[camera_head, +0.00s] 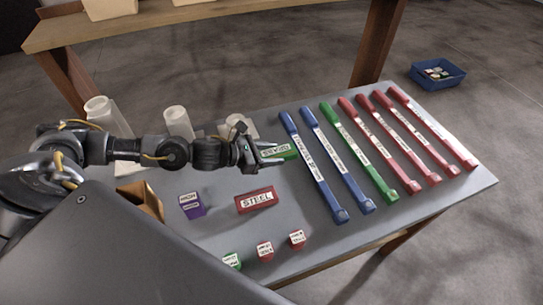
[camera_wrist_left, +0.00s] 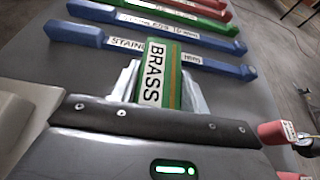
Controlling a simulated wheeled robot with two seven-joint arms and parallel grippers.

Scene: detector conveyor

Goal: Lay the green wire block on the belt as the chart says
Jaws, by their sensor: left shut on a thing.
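My left gripper (camera_head: 268,152) is shut on a green block (camera_head: 284,151) and holds it over the grey tabletop, just left of the nearest blue bar. My right gripper is not in view. I cannot make out a separate belt or a chart.
Labelled bars lie side by side: two blue (camera_head: 315,165), one green (camera_head: 360,155), several red (camera_head: 425,130). A red STEEL block (camera_head: 257,201), a purple block (camera_head: 192,207) and small labelled cubes (camera_head: 265,250) lie in front. White cylinders (camera_head: 178,122) stand behind my arm. A blue bin (camera_head: 452,80) is beyond.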

